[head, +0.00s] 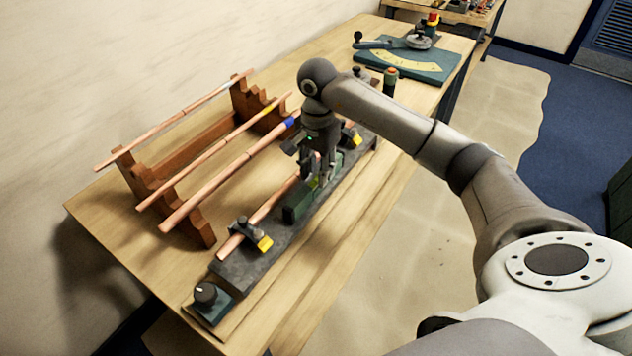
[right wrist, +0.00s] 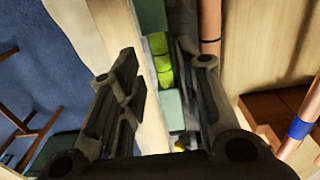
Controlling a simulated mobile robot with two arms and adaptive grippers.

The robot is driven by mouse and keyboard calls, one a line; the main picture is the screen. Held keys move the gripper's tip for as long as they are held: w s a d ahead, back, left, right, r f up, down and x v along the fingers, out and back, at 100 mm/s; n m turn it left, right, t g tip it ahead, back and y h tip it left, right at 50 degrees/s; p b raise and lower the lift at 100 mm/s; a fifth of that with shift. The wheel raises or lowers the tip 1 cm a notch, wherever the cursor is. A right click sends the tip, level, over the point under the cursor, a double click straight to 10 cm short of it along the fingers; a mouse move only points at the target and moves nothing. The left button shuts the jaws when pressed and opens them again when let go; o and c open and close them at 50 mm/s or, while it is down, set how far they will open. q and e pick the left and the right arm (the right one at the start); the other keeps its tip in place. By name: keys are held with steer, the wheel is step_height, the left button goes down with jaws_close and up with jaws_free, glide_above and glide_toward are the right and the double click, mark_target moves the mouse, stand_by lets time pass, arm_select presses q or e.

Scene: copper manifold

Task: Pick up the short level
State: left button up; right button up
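The short level is a dark green bar (head: 297,208) with a yellow-green vial (right wrist: 160,60). It lies along the dark fixture (head: 245,268), beside the clamped copper pipe (head: 271,203). My right gripper (head: 317,183) reaches down over the level and hides its middle in the head view. In the right wrist view, the two fingers of my right gripper (right wrist: 160,85) are spread apart, with the level showing between them. I see no grip on it; whether a finger touches it is unclear. My left gripper is not in view.
A wooden rack (head: 185,150) holds copper pipes, one with a blue band (head: 290,122), left of the fixture. Yellow-tipped clamps (head: 264,243) stand on the fixture near my right gripper. A bending tool on a teal plate (head: 437,72) sits farther back on the table.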

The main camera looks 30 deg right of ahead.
mark_target(316, 177)
step_height(316, 177, down, 4)
steer(key=shift+a+f+p, duration=0.1)
steer(key=shift+a+p, duration=0.05)
steer(key=shift+p, duration=0.9)
steer(key=shift+w+f, duration=0.1)
steer(key=shift+f, duration=0.2)
jaws_close()
